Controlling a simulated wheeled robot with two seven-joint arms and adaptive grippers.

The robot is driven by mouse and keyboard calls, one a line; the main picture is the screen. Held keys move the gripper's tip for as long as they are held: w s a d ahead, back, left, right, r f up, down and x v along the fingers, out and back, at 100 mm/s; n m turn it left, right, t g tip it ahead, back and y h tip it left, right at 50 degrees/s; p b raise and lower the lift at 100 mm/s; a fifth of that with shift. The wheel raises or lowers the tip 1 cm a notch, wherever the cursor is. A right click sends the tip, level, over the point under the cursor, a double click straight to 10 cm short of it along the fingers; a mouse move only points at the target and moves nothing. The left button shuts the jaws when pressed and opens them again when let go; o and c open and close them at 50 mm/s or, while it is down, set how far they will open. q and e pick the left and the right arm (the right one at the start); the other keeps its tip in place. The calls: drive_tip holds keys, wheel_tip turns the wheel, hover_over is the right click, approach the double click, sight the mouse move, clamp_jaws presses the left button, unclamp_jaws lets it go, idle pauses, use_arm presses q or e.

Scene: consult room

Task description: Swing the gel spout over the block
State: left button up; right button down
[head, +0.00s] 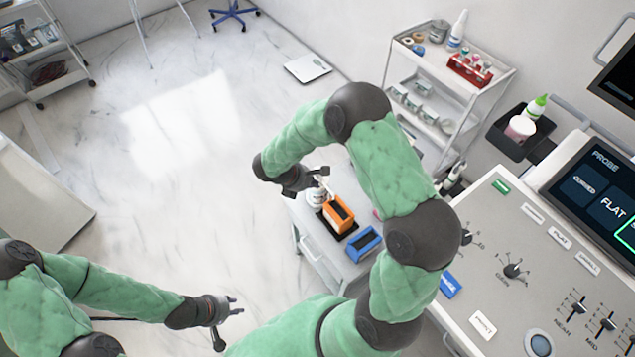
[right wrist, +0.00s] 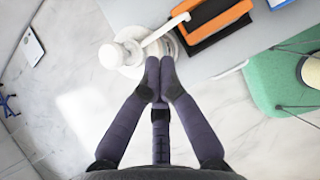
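The white gel pump bottle (head: 316,197) stands on the small cart's top, left of the orange block (head: 340,213) with its dark top. In the right wrist view the white pump head (right wrist: 114,55) shows with its thin spout (right wrist: 165,30) pointing up and right. My left gripper (head: 236,305) is open and empty over the floor.
The grey control console (head: 530,240) stands to the right. A white shelf trolley (head: 455,85) stands behind.

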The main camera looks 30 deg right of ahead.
drive_tip(key=p+v, duration=0.2)
drive_tip(key=v, duration=0.7)
drive_tip(key=shift+s+a+r, duration=0.2)
drive_tip(key=shift+s+r, duration=0.05)
drive_tip(key=s+a+f+m+y, duration=0.5)
drive_tip(key=s+a+f+m, duration=0.1)
drive_tip(key=s+f+m, duration=0.2)
drive_tip(key=s+a+f+m+y, duration=0.5)
drive_tip(key=s+a+f+m, duration=0.2)
drive_tip(key=f+m, duration=0.3)
drive_tip(key=s+m, duration=0.1)
drive_tip(key=m, duration=0.1)
drive_tip(key=shift+s+f+m+y, duration=0.3)
drive_tip(key=shift+s+f+y, duration=0.1)
